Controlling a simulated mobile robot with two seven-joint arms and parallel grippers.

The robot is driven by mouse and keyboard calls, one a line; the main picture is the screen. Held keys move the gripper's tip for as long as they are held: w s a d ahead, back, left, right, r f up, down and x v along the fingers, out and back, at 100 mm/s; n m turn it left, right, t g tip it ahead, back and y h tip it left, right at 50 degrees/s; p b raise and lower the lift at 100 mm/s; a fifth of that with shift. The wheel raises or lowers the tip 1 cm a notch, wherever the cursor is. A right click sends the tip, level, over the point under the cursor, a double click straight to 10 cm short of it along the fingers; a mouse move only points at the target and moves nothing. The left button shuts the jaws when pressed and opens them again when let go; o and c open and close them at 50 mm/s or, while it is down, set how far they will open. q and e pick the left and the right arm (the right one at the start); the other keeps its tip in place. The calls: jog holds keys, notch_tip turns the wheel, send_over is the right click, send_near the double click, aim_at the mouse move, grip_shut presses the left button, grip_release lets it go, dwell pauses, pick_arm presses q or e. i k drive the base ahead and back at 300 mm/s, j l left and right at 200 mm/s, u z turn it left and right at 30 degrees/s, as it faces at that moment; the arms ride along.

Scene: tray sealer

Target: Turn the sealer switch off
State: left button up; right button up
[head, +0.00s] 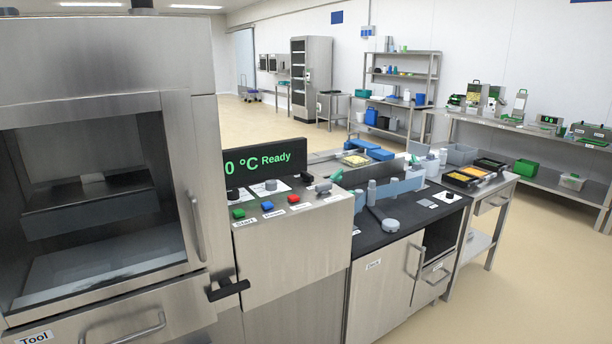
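The tray sealer (185,70) is a large steel machine on the left with an open-looking dark chamber. Its sloped control panel (300,225) carries a green Start button (239,213), a blue button (267,206) and a red button (293,199). Behind them are a black knob (232,194), a grey knob (271,184) and a grey part (322,187) at the right end. A black handle (228,290) sticks out low on the machine's front. I cannot tell which control is the switch. Neither gripper shows.
A dark-topped cabinet (385,277) adjoins the sealer on the right, with a grey round object (391,225) on top. A steel table (498,190) with trays stands beyond it. The floor (545,270) on the right is clear.

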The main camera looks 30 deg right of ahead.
aim_at(307, 178)
jog(key=i+l, duration=0.1)
jog(key=l, duration=0.25)
jog(key=l+z, duration=0.1)
jog(key=l, duration=0.3)
jog(key=i+l, duration=0.15)
jog(key=l, duration=0.2)
jog(key=i+l+z, duration=0.1)
jog(key=l, duration=0.25)
jog(key=i+l, duration=0.1)
jog(key=l, duration=0.25)
jog(key=z, duration=0.05)
